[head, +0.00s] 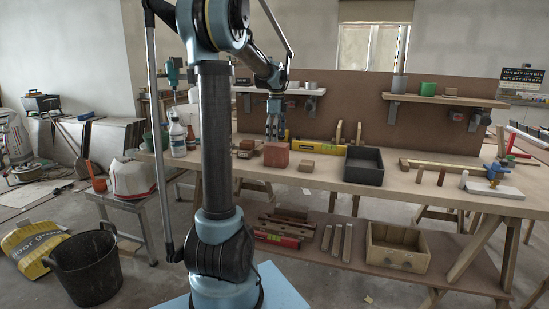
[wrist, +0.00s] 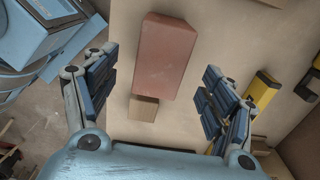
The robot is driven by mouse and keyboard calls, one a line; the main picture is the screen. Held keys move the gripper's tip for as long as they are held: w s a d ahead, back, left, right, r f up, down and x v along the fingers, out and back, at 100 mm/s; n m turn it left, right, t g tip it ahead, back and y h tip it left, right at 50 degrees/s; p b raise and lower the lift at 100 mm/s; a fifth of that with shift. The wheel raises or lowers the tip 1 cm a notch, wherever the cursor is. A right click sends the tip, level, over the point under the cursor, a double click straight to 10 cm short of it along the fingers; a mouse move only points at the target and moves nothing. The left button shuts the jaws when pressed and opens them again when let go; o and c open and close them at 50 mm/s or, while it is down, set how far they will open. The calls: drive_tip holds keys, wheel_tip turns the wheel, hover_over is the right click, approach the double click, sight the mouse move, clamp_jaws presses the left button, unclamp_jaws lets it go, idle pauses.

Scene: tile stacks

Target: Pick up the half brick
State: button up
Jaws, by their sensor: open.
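The half brick looks like the reddish block (head: 276,154) on the workbench, left of its middle in the head view. It also shows in the wrist view (wrist: 168,55), upper middle, with its top face towards the camera. My gripper (head: 274,134) is above the brick in the head view, pointing down. In the wrist view the gripper (wrist: 158,86) is open and empty, one finger on each side of the brick's near end. The fingers appear apart from the brick. The height gap is hard to judge.
A small wooden block (head: 307,166) lies right of the brick, and a black tray (head: 364,170) stands further right. A yellow level (head: 325,147) lies behind. Small wood pieces (head: 245,147) lie left. The bench (head: 400,200) has free room at its front.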

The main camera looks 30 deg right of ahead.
sight(276, 153)
drive_tip(key=shift+d+f, duration=0.1)
drive_tip(key=shift+f, duration=4.45)
clamp_jaws()
